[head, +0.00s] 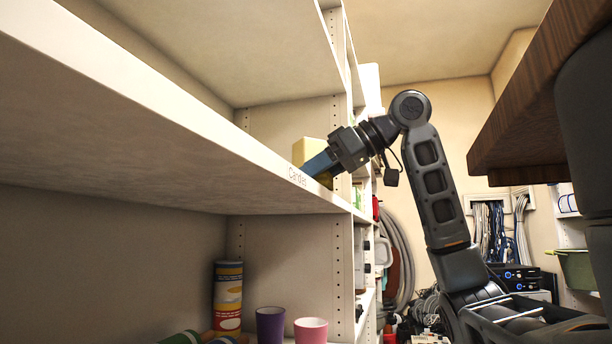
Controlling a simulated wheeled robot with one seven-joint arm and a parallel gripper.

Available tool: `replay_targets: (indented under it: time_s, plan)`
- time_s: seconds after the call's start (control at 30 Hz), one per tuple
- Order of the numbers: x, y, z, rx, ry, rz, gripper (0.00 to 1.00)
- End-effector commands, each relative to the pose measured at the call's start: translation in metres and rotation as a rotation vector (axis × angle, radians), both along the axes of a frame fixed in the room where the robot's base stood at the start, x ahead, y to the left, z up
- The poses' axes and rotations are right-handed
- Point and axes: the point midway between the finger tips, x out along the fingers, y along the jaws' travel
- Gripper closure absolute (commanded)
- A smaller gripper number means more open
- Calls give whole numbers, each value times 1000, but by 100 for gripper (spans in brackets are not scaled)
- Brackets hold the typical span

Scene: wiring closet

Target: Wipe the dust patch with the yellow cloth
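My gripper (320,163) reaches over the front edge of the upper white shelf (190,128), beside a label that seems to read "Candles". A yellow thing (308,148), which may be the yellow cloth, shows right at the fingers, partly behind them and partly below the shelf edge line. I cannot tell whether the fingers are closed on it or only in front of it. The dust patch does not show; the top of this shelf is hidden from this low angle.
The lower shelf holds a tall can (228,297), a purple cup (270,325) and a pink cup (311,331). A dark wooden top (535,100) overhangs at the right. Cables (490,235) and black devices (520,278) lie at the back.

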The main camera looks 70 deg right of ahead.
Motion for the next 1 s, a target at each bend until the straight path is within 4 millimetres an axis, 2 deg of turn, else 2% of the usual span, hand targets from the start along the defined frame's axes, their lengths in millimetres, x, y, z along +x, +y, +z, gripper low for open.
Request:
replay_targets:
  time_s: [0.53, 1.0]
  plan:
    - [30, 3, -3, 0, 1, 1, 80]
    - [2, 0, -2, 1, 1, 0, 80]
